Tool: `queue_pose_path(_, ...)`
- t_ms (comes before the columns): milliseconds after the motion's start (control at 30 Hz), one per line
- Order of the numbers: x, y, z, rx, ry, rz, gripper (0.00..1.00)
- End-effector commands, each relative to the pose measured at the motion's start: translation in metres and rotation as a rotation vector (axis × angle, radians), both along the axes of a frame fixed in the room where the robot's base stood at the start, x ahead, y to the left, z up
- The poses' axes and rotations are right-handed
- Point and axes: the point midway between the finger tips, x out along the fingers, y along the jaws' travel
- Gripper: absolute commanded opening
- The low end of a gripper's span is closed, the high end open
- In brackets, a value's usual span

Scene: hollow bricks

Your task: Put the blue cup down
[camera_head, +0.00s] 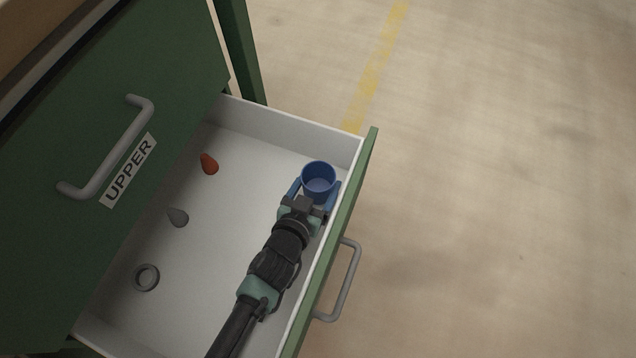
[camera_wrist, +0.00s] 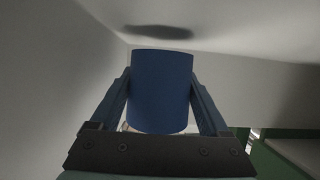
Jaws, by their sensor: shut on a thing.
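The blue cup (camera_head: 319,178) is in the open drawer's far right corner in the head view, its open rim facing up. My gripper (camera_head: 317,190) is shut on it, with blue fingers on either side of the cup. In the wrist view the cup (camera_wrist: 161,92) stands between the two fingers (camera_wrist: 160,108) and hides what is behind it. A dark shadow lies on the pale surface beyond the cup. I cannot tell whether the cup's base touches the drawer floor.
The open drawer (camera_head: 285,122) has white walls and a green front with a grey handle (camera_head: 345,282). On its floor lie a red cone-like piece (camera_head: 209,164), a grey one (camera_head: 178,217) and a grey ring (camera_head: 146,264). The shut drawer labelled UPPER (camera_head: 190,75) overhangs the left side.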

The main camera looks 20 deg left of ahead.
Motion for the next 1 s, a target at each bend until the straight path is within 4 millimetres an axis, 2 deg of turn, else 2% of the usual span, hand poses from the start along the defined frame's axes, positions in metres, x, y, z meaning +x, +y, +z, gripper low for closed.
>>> queue_pose_path(533,0.000,0.000,-0.012,0.000,0.000,0.000,0.07)
queue_pose_path(567,0.000,0.000,-0.012,0.000,0.000,0.000,0.81)
queue_pose_path(600,0.000,0.000,-0.012,0.000,0.000,0.000,0.88)
queue_pose_path(667,0.000,0.000,-0.012,0.000,0.000,0.000,0.99)
queue_pose_path(1000,0.000,0.000,-0.005,0.000,0.000,0.000,1.00)
